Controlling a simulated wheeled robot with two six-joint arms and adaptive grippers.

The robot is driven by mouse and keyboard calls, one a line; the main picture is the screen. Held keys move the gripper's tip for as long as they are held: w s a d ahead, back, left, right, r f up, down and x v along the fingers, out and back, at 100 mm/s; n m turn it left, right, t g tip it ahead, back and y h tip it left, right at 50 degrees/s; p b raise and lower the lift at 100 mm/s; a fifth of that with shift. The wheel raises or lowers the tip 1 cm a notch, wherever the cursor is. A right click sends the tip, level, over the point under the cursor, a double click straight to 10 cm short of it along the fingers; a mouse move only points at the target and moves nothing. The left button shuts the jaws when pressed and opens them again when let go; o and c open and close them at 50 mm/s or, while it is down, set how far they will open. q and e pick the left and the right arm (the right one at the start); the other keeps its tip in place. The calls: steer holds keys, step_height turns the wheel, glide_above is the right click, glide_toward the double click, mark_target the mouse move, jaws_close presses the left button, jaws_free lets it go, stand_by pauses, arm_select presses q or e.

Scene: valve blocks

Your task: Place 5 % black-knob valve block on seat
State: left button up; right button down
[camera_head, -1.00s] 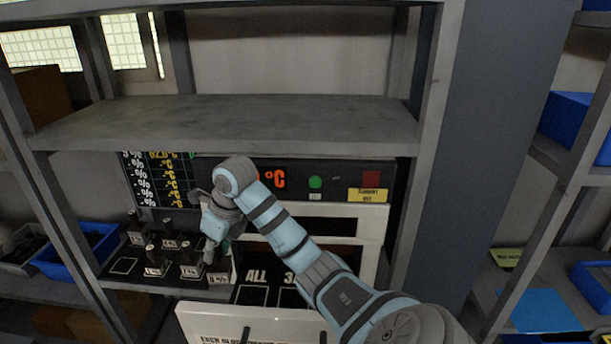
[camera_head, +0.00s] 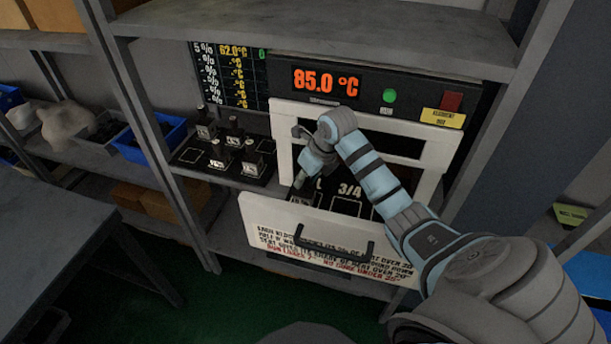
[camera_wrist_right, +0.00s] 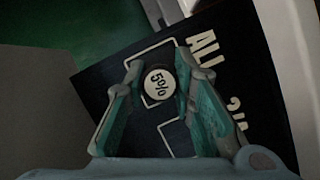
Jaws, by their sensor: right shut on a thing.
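My right gripper (camera_head: 299,181) points down over the left part of the open drawer. In the right wrist view my right gripper (camera_wrist_right: 162,80) is shut on the 5 % black-knob valve block (camera_wrist_right: 158,84), its round white 5% label between the fingertips. A small part of the block shows under the gripper in the head view (camera_head: 302,199). My left gripper is not in view.
The white drawer front (camera_head: 270,212) has a black handle (camera_head: 335,247). The white oven frame (camera_head: 284,150) stands close behind my arm. A red display (camera_head: 326,82) reads 85.0 °C.

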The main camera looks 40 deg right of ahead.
steer(key=shift+f, duration=0.15)
steer(key=c, duration=1.3)
jaws_free()
steer(key=shift+c, duration=0.2)
steer(key=shift+s+r, duration=0.1)
steer(key=shift+r, duration=0.35)
steer(key=v, duration=1.1)
steer(key=shift+r, duration=0.2)
steer(key=shift+s+d, duration=0.1)
steer(key=shift+s, duration=0.05)
